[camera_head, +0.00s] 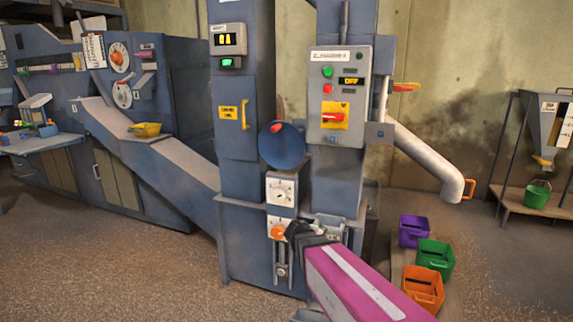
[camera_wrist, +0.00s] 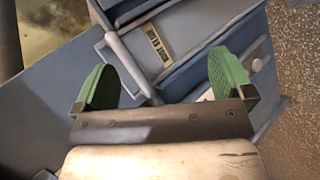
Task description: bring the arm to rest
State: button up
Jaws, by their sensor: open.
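My gripper (camera_wrist: 162,82) shows in the wrist view with its two green finger pads wide apart and nothing between them. Behind the pads is a blue-grey machine housing (camera_wrist: 180,50) with a pale handle bar (camera_wrist: 127,65) and a small label plate (camera_wrist: 158,43). In the head view my magenta arm reaches in from the lower right, and its dark end is in front of the lower part of the elevator (camera_head: 262,250). The fingers cannot be made out there. Whether they touch the machine cannot be told.
A control box (camera_head: 339,95) with a display reading OFF is on the right column. A white discharge pipe (camera_head: 425,160) slopes down to the right. Purple (camera_head: 413,231), green (camera_head: 436,258) and orange (camera_head: 424,287) bins stand on the floor. The floor at the lower left is clear.

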jog(key=s+d+f+m+g+y, duration=0.2)
jog(key=s+f+m+g+y, duration=0.1)
jog(key=s, duration=0.4)
jog(key=s+d+f+m+g+y, duration=0.2)
jog(key=s+d+m+g+y, duration=0.1)
jog(key=s, duration=0.4)
jog(key=shift+s+d+f+m+g+y, duration=0.3)
jog(key=shift+f+m+y, duration=0.1)
jog(key=shift+m+y, duration=0.4)
